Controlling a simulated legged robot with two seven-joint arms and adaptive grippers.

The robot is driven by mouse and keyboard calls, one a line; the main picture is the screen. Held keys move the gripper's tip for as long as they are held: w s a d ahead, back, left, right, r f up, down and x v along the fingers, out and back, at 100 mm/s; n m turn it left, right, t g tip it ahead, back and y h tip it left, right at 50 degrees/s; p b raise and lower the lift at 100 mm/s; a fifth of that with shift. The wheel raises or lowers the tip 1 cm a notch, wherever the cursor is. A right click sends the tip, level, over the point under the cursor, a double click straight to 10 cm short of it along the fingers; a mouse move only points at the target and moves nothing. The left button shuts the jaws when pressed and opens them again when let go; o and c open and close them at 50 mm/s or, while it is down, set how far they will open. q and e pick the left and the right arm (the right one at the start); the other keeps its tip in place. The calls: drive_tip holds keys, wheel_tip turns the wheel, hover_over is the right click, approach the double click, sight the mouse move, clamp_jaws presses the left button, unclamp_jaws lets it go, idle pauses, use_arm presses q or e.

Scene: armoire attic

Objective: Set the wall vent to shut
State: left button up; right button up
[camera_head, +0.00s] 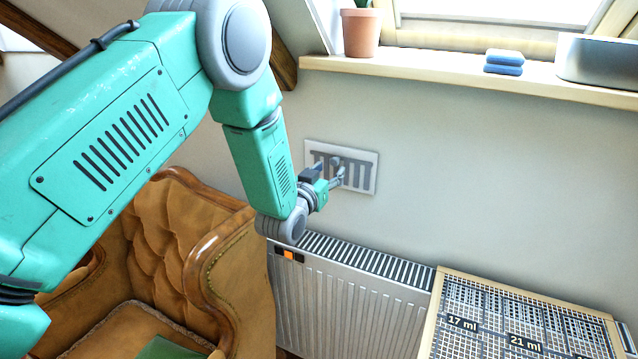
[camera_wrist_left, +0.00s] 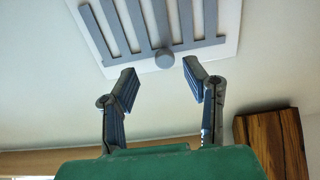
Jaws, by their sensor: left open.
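The wall vent (camera_head: 361,176) is a white plate with grey vertical bars, on the wall above the radiator. It also shows at the top of the left wrist view (camera_wrist_left: 212,42), partly cut off. A round grey knob (camera_wrist_left: 165,59) sits at the edge of the bars. My left gripper (camera_head: 328,174) is in front of the vent, partly covering it in the head view. In the wrist view my left gripper (camera_wrist_left: 161,76) is open, with its fingertips on either side of the knob's line and nothing between them. I cannot tell whether the fingers touch the vent. My right gripper is not in view.
A radiator (camera_head: 350,300) runs below the vent. A brown leather armchair (camera_head: 185,225) stands at the left, under my arm. A gridded board (camera_head: 490,315) is at the lower right. The sill (camera_head: 430,72) above holds a plant pot (camera_head: 361,33) and blue items (camera_head: 503,62).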

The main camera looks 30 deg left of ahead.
use_arm(q)
drive_tip(key=s, duration=0.7)
drive_tip(key=shift+d, duration=0.15)
drive_tip(key=shift+f, duration=0.2)
drive_tip(key=s+d+f+g+b, duration=0.15)
drive_tip(key=s+f+g, duration=0.35)
drive_tip(key=s+f, duration=0.5)
drive_tip(key=s+d+f+g+b, duration=0.15)
drive_tip(key=s+f+g, duration=0.4)
drive_tip(key=f, duration=0.75)
drive_tip(key=s+f+g+b, duration=0.1)
drive_tip(key=s+f+g, duration=0.2)
drive_tip(key=s, duration=0.9)
drive_tip(key=s+d+f+m+g+h+b, duration=0.1)
drive_tip(key=s+f+g, duration=0.3)
drive_tip(key=s, duration=0.7)
wheel_tip(320, 180, down, 2)
drive_tip(key=shift+s+f, duration=0.15)
drive_tip(key=shift+s, duration=0.2)
drive_tip(key=shift+w, duration=0.15)
